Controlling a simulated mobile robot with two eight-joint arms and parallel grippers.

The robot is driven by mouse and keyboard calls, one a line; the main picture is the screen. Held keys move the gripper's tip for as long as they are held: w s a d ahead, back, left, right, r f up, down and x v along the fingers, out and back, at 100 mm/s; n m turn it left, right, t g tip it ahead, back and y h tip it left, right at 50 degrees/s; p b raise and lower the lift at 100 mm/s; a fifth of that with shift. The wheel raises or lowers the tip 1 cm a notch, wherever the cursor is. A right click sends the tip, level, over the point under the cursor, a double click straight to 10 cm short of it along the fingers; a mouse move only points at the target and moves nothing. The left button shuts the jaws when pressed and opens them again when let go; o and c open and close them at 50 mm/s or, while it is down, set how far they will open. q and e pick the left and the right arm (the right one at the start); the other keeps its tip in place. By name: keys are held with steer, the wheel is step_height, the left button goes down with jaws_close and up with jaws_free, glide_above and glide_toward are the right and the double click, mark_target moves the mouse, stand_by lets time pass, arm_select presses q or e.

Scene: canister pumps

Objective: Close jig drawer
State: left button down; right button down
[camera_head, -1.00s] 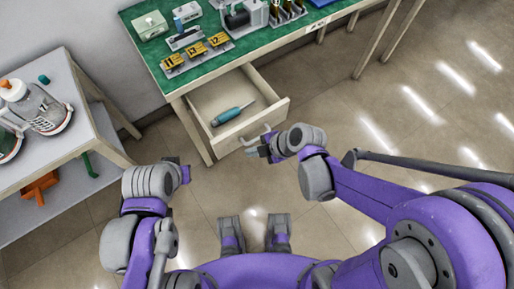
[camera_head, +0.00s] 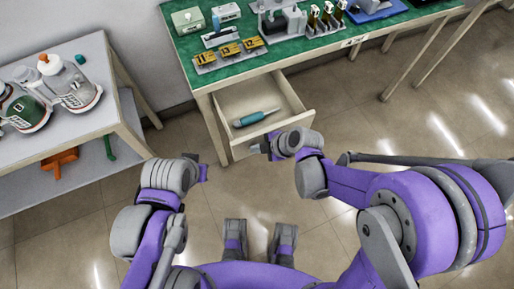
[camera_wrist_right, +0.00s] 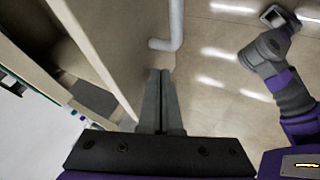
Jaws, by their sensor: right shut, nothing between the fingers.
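The jig drawer (camera_head: 286,92) is pulled out from under the green-topped bench (camera_head: 292,59). A teal-handled screwdriver (camera_head: 257,117) lies inside it. My right gripper (camera_head: 257,148) is at the drawer's front panel, outside the drawer. In the right wrist view its fingers (camera_wrist_right: 160,76) are shut and empty, beside the tan front panel (camera_wrist_right: 105,45). The pale drawer handle (camera_wrist_right: 177,24) is just beyond the fingertips there; I cannot tell whether anything touches. My left gripper (camera_head: 191,157) hangs left of the drawer, apart from it; its jaws are too small to read.
A grey side table (camera_head: 88,52) with clear canisters (camera_head: 76,86) stands at the left. Yellow-topped jigs (camera_head: 230,51) and other fixtures sit on the bench. The bench leg (camera_head: 214,130) is left of the drawer. Floor right of the drawer is clear.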

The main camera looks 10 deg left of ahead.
steer(key=w+a, duration=0.3)
steer(key=w, duration=0.3)
steer(key=w+a+b, duration=0.1)
steer(key=w+a, duration=0.3)
steer(key=w, duration=0.2)
steer(key=w+a, duration=0.4)
steer(key=w, duration=0.3)
steer(key=shift+w+a, duration=0.3)
steer(key=shift+w, duration=0.3)
steer(key=shift+w+r, duration=0.1)
steer(key=shift+a, duration=0.1)
